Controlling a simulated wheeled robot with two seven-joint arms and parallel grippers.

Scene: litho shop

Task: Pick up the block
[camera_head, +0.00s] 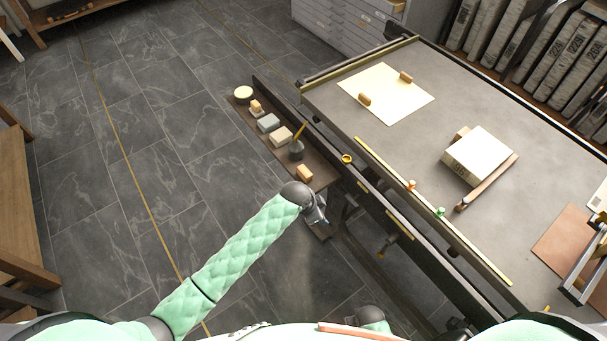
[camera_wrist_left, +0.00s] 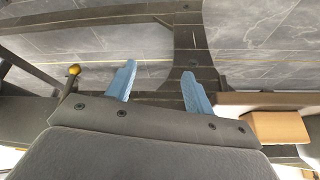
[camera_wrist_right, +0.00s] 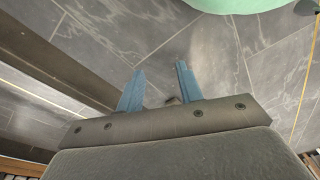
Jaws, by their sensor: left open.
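A small tan wooden block (camera_head: 305,173) lies near the front end of a narrow brown shelf beside the press table. My left gripper (camera_head: 321,219) is open and empty, just past that end of the shelf and close to the block. In the left wrist view a tan block (camera_wrist_left: 278,128) shows at the right, outside the open fingers (camera_wrist_left: 159,72). Other blocks sit farther along the shelf: a grey one (camera_head: 268,123) and a pale tan one (camera_head: 280,137). My right gripper (camera_wrist_right: 160,70) is open and empty over the dark floor.
A dark cup with a stick (camera_head: 296,149) stands on the shelf beyond the tan block. The grey table (camera_head: 480,105) carries a cream sheet (camera_head: 385,92), a large pale stone block (camera_head: 478,155) and a wooden bar (camera_head: 487,182).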

